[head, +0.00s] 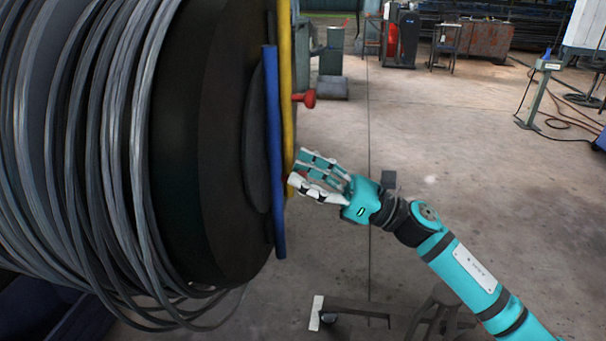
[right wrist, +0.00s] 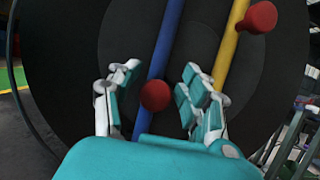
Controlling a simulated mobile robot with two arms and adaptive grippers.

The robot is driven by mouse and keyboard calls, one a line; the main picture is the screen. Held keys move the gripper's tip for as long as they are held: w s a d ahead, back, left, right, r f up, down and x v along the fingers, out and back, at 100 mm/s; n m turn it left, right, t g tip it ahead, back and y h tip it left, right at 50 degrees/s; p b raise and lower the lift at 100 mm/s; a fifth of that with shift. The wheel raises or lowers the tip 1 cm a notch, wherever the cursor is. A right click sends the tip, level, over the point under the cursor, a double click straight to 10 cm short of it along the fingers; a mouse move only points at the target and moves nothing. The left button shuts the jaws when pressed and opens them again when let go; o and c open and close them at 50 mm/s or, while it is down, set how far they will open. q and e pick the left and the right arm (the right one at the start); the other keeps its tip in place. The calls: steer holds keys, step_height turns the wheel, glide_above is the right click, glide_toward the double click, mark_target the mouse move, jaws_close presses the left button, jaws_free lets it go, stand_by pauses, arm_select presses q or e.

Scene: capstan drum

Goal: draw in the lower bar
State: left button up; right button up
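The blue bar (head: 273,150) and the yellow bar (head: 286,60) run across the face of the large dark drum (head: 225,140). A red knob (right wrist: 155,96) shows in the right wrist view in front of the blue bar (right wrist: 165,40), between the fingers of my right gripper (right wrist: 160,75). A second red knob (right wrist: 262,17) is beside the yellow bar (right wrist: 232,45), above and right of the fingers. In the head view my right gripper (head: 298,169) is open at the drum face, and its fingers mostly hide the nearer knob. Contact cannot be told. My left gripper is not in view.
Grey cable (head: 90,130) is wound on the drum's left, with loose loops hanging below. A low metal stand (head: 350,308) is on the floor beneath my right arm. The concrete floor (head: 450,140) to the right is mostly clear, with a green post (head: 537,95) farther back.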

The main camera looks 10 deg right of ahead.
steer(key=shift+w+a+f, duration=0.1)
steer(key=shift+a+f, duration=0.1)
steer(key=shift+a, duration=0.1)
steer(key=v, duration=1.2)
steer(key=shift+d, duration=0.1)
